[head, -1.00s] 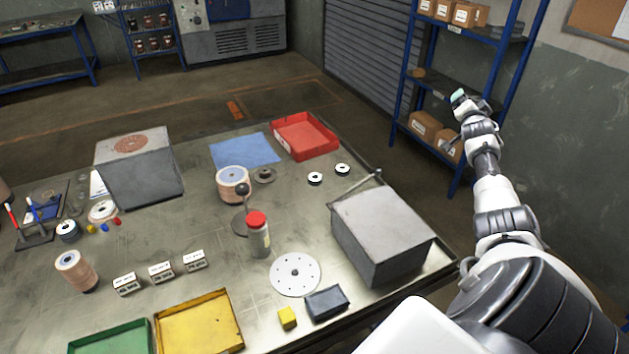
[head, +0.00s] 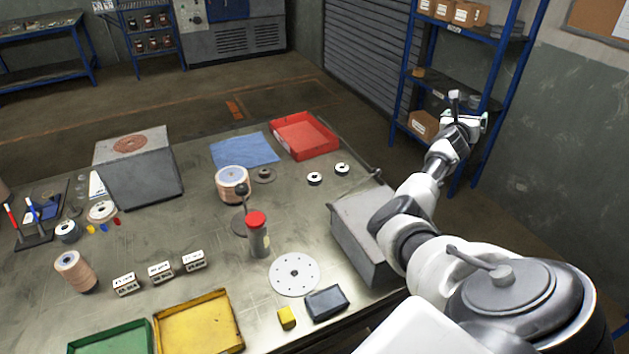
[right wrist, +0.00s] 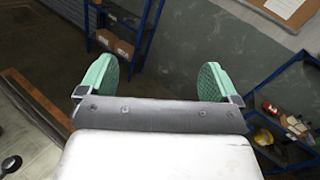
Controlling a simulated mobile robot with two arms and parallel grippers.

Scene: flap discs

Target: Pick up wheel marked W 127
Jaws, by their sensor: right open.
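Several round wheels are on the workbench in the head view, and I cannot read a W 127 mark on any. Two small black-and-white wheels lie near the red tray: one on the left (head: 314,179) and one on the right (head: 342,169). A big white disc (head: 295,274) lies near the front. My right gripper (head: 468,112) is raised beyond the bench's right edge, away from all wheels. In the right wrist view its green-padded fingers (right wrist: 157,80) are wide apart and empty. My left gripper is not seen.
A grey box (head: 352,236) stands at the bench's right edge, under my right arm. A red tray (head: 318,151) and blue cloth (head: 244,149) lie at the back. A blue shelf (head: 505,75) stands behind my right gripper. A black knob (head: 242,188) rises mid-bench.

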